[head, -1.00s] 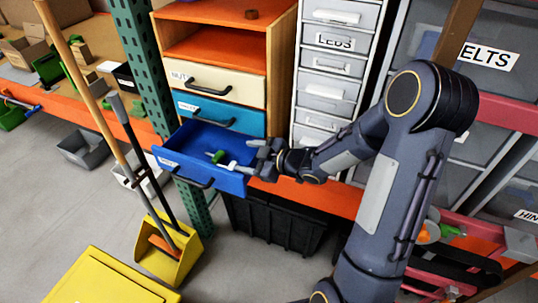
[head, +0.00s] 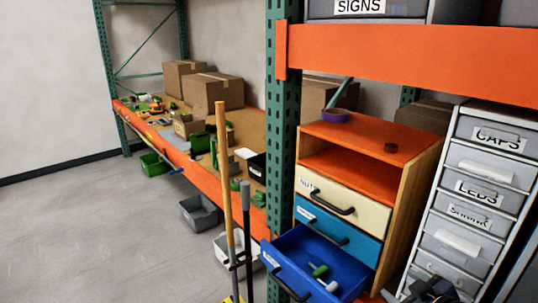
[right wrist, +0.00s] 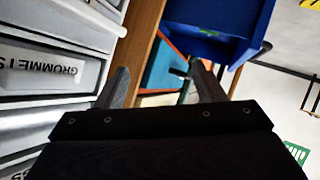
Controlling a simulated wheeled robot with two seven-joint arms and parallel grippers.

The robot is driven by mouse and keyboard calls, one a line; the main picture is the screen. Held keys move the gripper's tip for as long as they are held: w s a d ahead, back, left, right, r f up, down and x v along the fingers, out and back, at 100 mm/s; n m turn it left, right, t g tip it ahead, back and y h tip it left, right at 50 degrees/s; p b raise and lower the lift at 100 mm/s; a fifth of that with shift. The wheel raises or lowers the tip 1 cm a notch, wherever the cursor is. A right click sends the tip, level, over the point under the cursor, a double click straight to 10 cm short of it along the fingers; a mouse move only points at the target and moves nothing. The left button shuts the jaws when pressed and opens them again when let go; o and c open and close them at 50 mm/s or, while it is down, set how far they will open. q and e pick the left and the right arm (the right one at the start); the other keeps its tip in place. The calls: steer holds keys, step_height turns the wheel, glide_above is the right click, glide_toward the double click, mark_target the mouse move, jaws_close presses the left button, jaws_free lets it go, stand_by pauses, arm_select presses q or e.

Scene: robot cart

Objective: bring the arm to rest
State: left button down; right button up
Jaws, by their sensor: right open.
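My right gripper (head: 430,291) shows at the bottom right of the head view, in front of the lower grey drawers and to the right of the open blue drawer (head: 283,268). Only its dark front part is in that view; the rest of the arm is cut off. In the right wrist view the two fingers (right wrist: 165,85) stand wide apart with nothing between them. The blue drawer (right wrist: 212,45) shows beyond the fingers there. A green-and-white item (head: 322,277) lies inside the drawer. My left gripper is not in view.
An orange-topped wooden cabinet (head: 362,135) holds the drawers; a closed teal drawer (head: 337,232) is above the blue one. Grey labelled drawers (head: 475,190) stand at the right. A broom handle (head: 224,180) stands left of the cabinet. Grey floor (head: 100,240) is open at left.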

steer(key=s+a+r+m+g+y, duration=0.1)
steer(key=s+a+m+g, duration=0.2)
steer(key=s+a, duration=0.3)
steer(key=s+a+r+m+g+y, duration=0.1)
steer(key=s+a+m+g, duration=0.2)
steer(key=s, duration=1.1)
steer(key=a+m, duration=0.2)
steer(key=shift+a+r+g, duration=0.2)
steer(key=shift+a+g, duration=0.15)
steer(key=shift+g, duration=0.05)
steer(key=shift+s, duration=0.1)
